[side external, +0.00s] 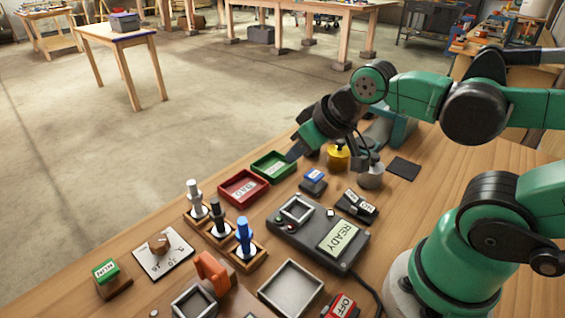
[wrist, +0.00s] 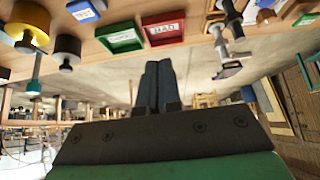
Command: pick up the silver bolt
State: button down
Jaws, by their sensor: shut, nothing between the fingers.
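The silver bolt (side external: 194,192) stands upright, head up, in a wooden holder at the far left of a row on the bench. A dark bolt (side external: 216,212) and a blue bolt (side external: 242,238) stand in the same row. My gripper (side external: 294,152) is above the bench near the green tray, right of the silver bolt and apart from it. In the wrist view, my gripper's fingers (wrist: 156,68) are together with nothing between them. Bolts show at the upper right there, a pale one (wrist: 219,42) probably being the silver bolt.
The red tray (side external: 243,200) and green tray (side external: 272,178) lie between gripper and bolts. A grey device reading READY (side external: 345,262), a yellow-topped weight (side external: 338,158) and a grey weight (side external: 371,180) stand nearby. The bench's far edge runs just behind the bolt row.

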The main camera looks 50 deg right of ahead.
jog(key=shift+c, duration=2.4)
grip_release()
jog(key=n+g+y, duration=0.2)
jog(key=n+g, duration=0.1)
jog(key=n, duration=0.3)
send_near(198, 192)
jog(key=x, duration=0.5)
jog(key=shift+w+f, duration=0.15)
jog(key=shift+f, duration=0.25)
jog(key=shift+w+a+f, duration=0.2)
jog(key=shift+w+f, duration=0.05)
jog(key=shift+f, duration=0.25)
jog(key=shift+x, duration=2.35)
